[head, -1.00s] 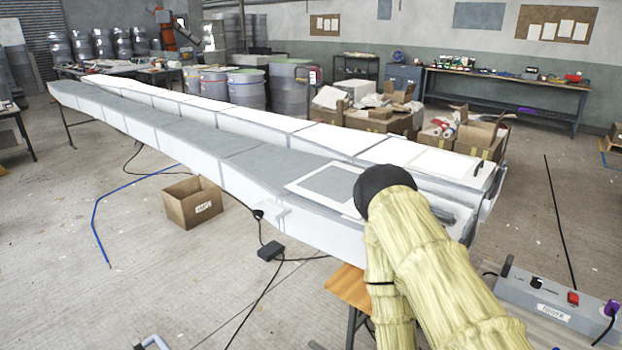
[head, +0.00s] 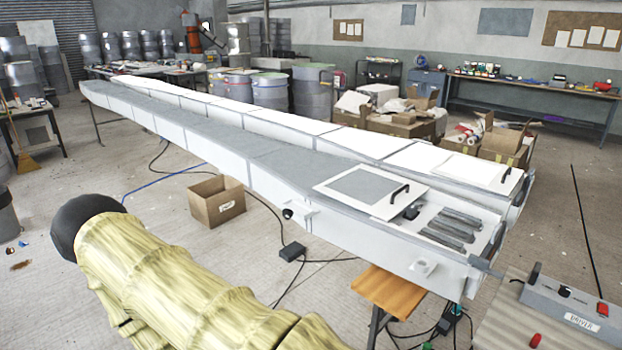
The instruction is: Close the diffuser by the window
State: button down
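Two long white moulds lie side by side. On the near mould (head: 180,137), a white-framed panel (head: 391,209) with a grey middle and a black handle (head: 399,193) sits left of an uncovered recess. Several dark grey slats (head: 450,228) lie in this recess. On the far mould, a white panel (head: 455,167) with a black handle (head: 506,174) lies flat near its end. I cannot tell which part is the diffuser, and no window shows. My arm, in a yellow sleeve with a black rounded part, crosses the lower left. My gripper is not in view.
A grey control box (head: 570,303) with a red button stands at the lower right. A wooden stool (head: 398,290) is under the near mould's end. A cardboard box (head: 217,201) and cables lie on the floor. Boxes (head: 400,122) and drums (head: 270,90) stand behind.

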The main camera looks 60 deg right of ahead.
aim_at(382, 196)
jog(key=u, duration=0.65)
jog(key=k, duration=1.15)
jog(key=z, duration=1.85)
